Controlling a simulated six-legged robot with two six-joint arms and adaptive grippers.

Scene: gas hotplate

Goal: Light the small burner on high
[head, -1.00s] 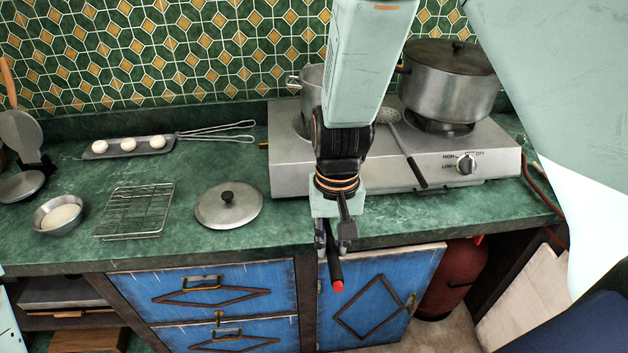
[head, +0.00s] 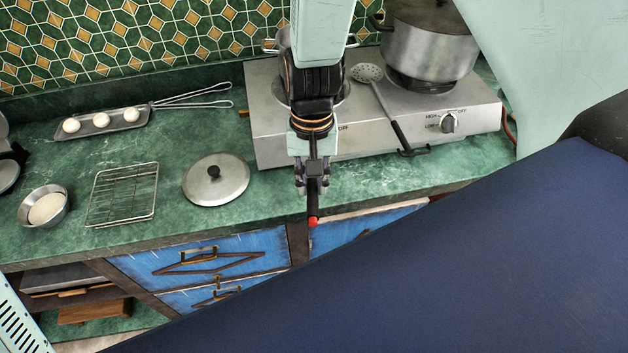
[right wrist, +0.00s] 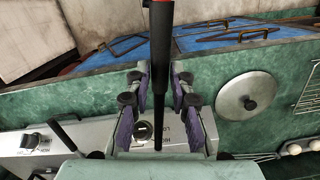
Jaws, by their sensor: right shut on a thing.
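My right gripper (head: 313,183) is shut on a black stick-shaped lighter (head: 313,205) with a red end. It is in front of the hotplate (head: 272,143), near the counter's front edge. The red end points down in the head view. In the right wrist view, the lighter (right wrist: 161,50) runs up between the fingers. A left knob (right wrist: 143,131) shows beyond the gripper there; my arm hides it in the head view. The right knob (head: 448,123) points near OFF. A small pot (head: 283,40) and a large lidded pot (head: 425,52) stand on the burners. No flame is visible. My left gripper is out of view.
A slotted spoon (head: 387,115) lies across the hotplate. A pot lid (head: 216,180), wire rack (head: 122,195), bowl (head: 44,207) and tray with eggs (head: 101,122) stand on the left counter. The green counter (head: 400,178) is clear in front of the hotplate.

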